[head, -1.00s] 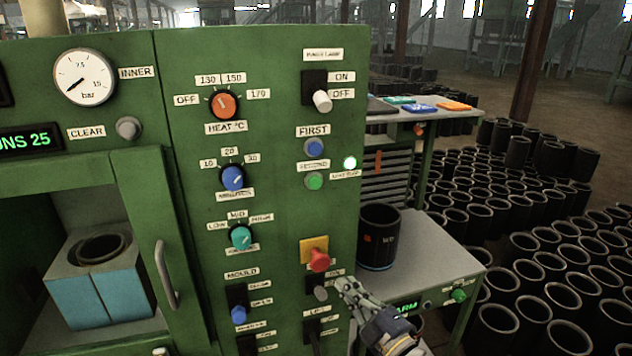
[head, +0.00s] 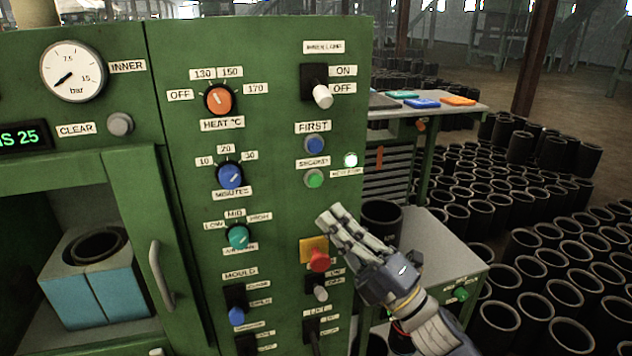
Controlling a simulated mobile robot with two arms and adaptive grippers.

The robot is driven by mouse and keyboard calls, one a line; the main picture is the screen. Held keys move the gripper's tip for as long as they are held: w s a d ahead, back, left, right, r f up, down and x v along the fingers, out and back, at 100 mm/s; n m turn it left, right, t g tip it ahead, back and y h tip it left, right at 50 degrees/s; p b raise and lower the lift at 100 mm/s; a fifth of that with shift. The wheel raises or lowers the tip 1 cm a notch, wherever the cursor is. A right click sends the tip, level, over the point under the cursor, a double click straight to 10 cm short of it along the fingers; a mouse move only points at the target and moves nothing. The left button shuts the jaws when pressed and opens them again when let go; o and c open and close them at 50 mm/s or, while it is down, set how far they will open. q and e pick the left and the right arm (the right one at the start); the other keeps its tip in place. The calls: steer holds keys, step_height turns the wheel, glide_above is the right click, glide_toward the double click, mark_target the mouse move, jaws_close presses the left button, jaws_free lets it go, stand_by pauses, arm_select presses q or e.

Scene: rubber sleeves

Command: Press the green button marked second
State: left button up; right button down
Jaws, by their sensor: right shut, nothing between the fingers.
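The green button (head: 314,179) sits on the green control panel, just below a label reading SECOND (head: 313,162). A blue button (head: 314,145) marked FIRST is directly above it. My right gripper (head: 333,215) is shut and empty, in front of the panel below the green button and apart from it. My left gripper is not in view.
A lit white lamp (head: 351,160) is right of the buttons. A white toggle switch (head: 322,96) is above and a grey one (head: 320,293) below. A black sleeve (head: 381,219) stands on a grey table behind my gripper. Several sleeves cover the floor at right.

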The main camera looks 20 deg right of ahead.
mark_target(315, 180)
steer(key=shift+w, duration=0.15)
steer(key=w+b, duration=0.1)
steer(key=w, duration=0.7)
steer(key=shift+w+a, duration=0.2)
steer(key=shift+w, duration=0.1)
steer(key=shift+w, duration=0.1)
stand_by(1.1)
steer(key=shift+w+b, duration=0.3)
steer(key=shift+w, duration=0.05)
steer(key=shift+w, duration=0.3)
stand_by(0.5)
stand_by(0.3)
steer(key=shift+s, duration=0.8)
